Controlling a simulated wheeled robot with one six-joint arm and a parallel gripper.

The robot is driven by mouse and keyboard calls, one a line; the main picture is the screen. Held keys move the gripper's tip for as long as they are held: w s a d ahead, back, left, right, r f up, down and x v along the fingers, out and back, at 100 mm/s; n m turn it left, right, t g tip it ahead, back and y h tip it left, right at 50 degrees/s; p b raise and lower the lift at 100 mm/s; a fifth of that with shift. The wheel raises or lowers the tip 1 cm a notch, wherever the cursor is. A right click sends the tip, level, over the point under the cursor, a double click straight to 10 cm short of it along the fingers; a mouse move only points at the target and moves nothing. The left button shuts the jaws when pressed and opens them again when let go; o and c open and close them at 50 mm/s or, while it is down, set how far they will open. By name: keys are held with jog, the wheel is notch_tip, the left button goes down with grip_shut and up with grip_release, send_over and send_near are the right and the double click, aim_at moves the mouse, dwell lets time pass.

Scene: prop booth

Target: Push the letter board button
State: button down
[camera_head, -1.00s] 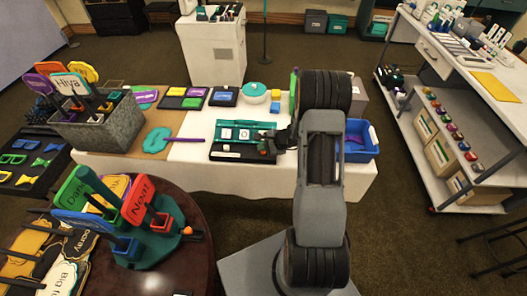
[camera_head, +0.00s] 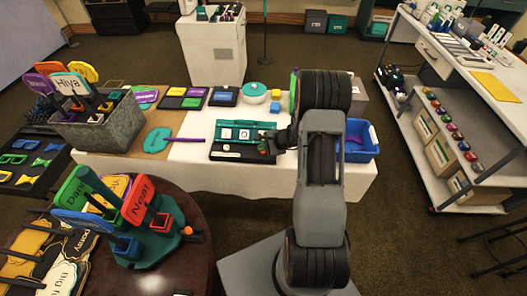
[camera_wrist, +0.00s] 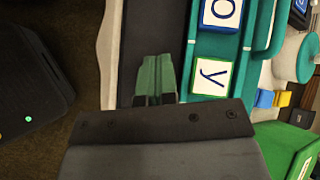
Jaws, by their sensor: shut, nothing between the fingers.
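The letter board (camera_head: 222,151) lies on the white-covered table, a teal tray with square letter tiles on a black base. In the wrist view, the board's black base (camera_wrist: 145,25) runs beside the teal tray, where two white-faced tiles (camera_wrist: 212,75) show letters like "o" and "y". My gripper (camera_wrist: 156,65) is shut and empty, its green fingertips over the black base, left of the tiles. In the head view, my gripper (camera_head: 266,147) is at the board's right end. I cannot tell whether it touches the board. I cannot make out the button; the gripper may hide it.
A teal paddle-shaped piece (camera_head: 157,140) lies left of the board. A round teal-lidded container (camera_head: 254,89) and small yellow and blue blocks (camera_head: 275,101) stand behind it. A blue bin (camera_head: 361,138) is to the right. A round table (camera_head: 190,267) with signs is at front left.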

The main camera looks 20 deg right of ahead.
aim_at(263, 153)
jog(key=shift+f+b, duration=0.3)
jog(key=shift+b, duration=0.1)
jog(key=shift+f+b, duration=0.2)
jog(key=shift+b, duration=0.15)
jog(key=shift+r, duration=0.6)
dwell(0.3)
jog(key=shift+r+p, duration=2)
jog(key=shift+r, duration=0.95)
